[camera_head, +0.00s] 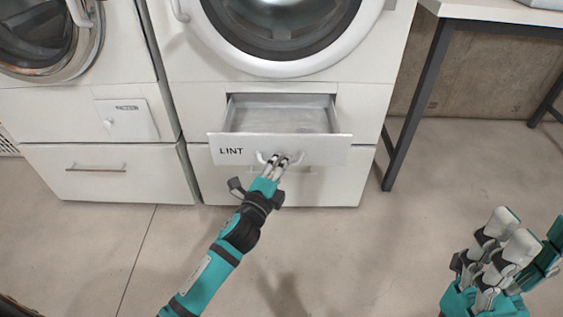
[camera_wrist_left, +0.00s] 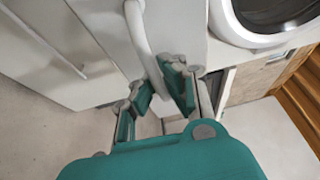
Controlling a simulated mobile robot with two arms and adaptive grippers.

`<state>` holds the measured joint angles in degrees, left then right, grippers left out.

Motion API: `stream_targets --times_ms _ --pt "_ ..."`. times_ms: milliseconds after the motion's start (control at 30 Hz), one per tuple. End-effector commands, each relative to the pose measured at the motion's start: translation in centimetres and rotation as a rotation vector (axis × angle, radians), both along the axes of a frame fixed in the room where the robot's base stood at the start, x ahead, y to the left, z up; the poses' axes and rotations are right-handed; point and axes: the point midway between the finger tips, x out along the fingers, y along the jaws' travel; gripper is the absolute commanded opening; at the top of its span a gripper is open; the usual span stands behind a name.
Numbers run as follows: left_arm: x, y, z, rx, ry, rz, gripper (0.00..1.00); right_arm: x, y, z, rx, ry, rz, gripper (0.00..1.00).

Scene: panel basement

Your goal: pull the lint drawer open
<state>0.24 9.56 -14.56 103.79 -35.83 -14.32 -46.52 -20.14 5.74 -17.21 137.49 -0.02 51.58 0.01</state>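The lint drawer (camera_head: 235,150), white with "LINT" printed on its front, is pulled out of the machine below the round door. Its grey inside (camera_head: 285,120) shows and looks empty. My left gripper (camera_head: 276,163) is at the drawer's handle, its fingers at the handle's bar. In the left wrist view the white curved handle (camera_wrist_left: 148,45) runs down between the fingers of the gripper (camera_wrist_left: 162,88); whether they press on it is hard to see. My right gripper (camera_head: 505,245) is at the lower right, away from the drawer, with its fingers spread and empty.
A second machine (camera_head: 90,110) stands close on the left, with a small panel and a lower drawer (camera_head: 95,169). A table with dark legs (camera_head: 415,95) stands on the right. The concrete floor (camera_head: 330,255) in front is clear.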

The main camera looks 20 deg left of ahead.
Motion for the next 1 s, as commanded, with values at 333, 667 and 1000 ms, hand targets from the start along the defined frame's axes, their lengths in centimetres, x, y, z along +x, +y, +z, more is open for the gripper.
stream_targets --times_ms 333,667,1000 --pt "0.0 0.1 -0.3 0.003 0.006 0.002 0.34 0.0 0.0 0.0 0.0 0.0 0.0 0.4" --pt "-1.1 0.1 -0.3 0.001 0.005 0.001 0.34 0.0 0.0 0.1 0.001 -0.004 -0.001 0.4" --pt "-8.0 0.9 -0.5 0.001 0.008 0.002 0.34 0.0 0.0 0.1 0.001 -0.002 0.0 0.4"
